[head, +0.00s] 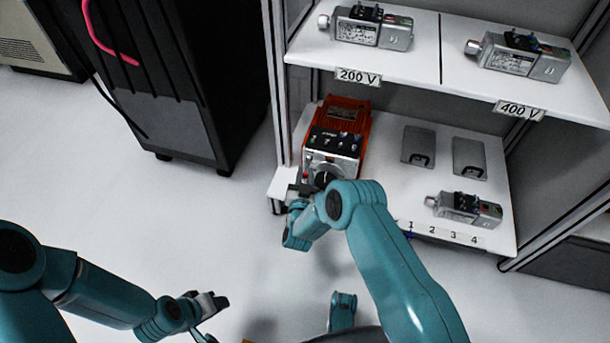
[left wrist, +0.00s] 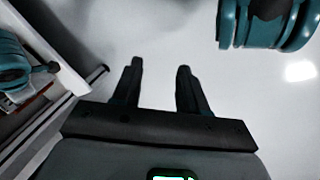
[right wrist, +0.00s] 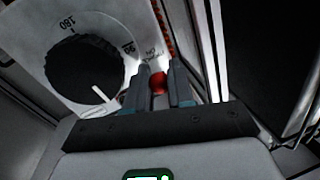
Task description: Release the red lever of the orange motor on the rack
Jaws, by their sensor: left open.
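The orange motor (head: 345,115) stands on the lower rack shelf at its left end, its pale front panel facing me. In the right wrist view its black dial (right wrist: 85,70) with a white pointer and printed numbers shows at the left. The red lever's round knob (right wrist: 158,83) is between the two fingers of my right gripper (head: 303,187), which sit close on both sides of it. The lever's stem is hidden. My left gripper (head: 213,310) is open and empty over the floor, away from the rack; its spread fingers show in the left wrist view (left wrist: 160,68).
Grey motors (head: 370,27) stand on the upper shelf above the 200 V and 400 V labels. Another grey motor (head: 465,208) lies on the lower shelf near numbered marks, with two grey plates (head: 418,146) behind. A black cabinet (head: 150,70) stands left; floor between is clear.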

